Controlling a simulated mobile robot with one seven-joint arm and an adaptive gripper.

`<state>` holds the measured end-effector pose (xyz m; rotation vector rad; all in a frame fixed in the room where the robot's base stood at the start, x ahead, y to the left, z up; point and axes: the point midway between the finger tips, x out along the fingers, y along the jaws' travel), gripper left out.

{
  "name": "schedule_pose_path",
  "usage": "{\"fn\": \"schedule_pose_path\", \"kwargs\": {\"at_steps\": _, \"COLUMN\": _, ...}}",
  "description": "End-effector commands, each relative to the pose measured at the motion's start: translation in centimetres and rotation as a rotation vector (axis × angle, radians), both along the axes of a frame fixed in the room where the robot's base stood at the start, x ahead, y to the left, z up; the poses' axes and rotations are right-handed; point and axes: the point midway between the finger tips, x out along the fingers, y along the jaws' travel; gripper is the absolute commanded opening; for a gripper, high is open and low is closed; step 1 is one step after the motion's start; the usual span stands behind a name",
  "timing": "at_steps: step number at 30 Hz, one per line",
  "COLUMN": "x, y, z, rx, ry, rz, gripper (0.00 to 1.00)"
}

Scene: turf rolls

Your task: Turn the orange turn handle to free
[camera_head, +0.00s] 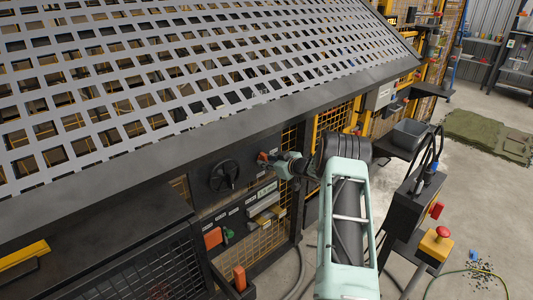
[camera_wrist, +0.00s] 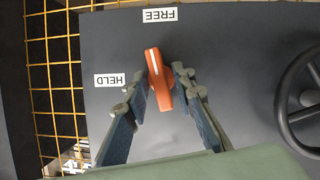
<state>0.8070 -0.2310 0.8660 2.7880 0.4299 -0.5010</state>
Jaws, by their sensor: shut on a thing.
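The orange turn handle (camera_wrist: 157,77) sits on a dark panel (camera_wrist: 230,40) in the wrist view, with a white line along its upper part. Its long axis is near upright in the picture, with the top leaning slightly left. An upside-down FREE label (camera_wrist: 160,14) is above it, and an upside-down HELD label (camera_wrist: 119,80) is to its left. The white line points up toward the FREE side. My gripper (camera_wrist: 159,87) is shut on the handle, one finger on each side. In the head view the handle (camera_head: 263,156) shows only partly beside my gripper (camera_head: 274,160).
A black handwheel (camera_head: 224,175) is left of the handle on the same panel. A slatted grey deck (camera_head: 200,60) with a dark edge slopes above. Yellow mesh (camera_wrist: 60,75) borders the panel. A post with a red stop button (camera_head: 443,232) stands at right, with open floor beyond.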

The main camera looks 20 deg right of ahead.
Motion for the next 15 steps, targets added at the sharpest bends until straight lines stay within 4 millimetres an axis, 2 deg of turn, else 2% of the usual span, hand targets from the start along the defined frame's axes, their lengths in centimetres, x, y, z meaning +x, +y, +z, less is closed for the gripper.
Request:
{"fn": "schedule_pose_path", "kwargs": {"at_steps": 6, "x": -0.02, "y": -0.14, "z": 0.08, "rx": 0.119, "ry": 0.046, "rz": 0.0, "gripper": 0.0}}
{"fn": "schedule_pose_path", "kwargs": {"at_steps": 15, "x": -0.01, "y": -0.18, "z": -0.1, "rx": 0.205, "ry": 0.077, "rz": -0.002, "gripper": 0.0}}
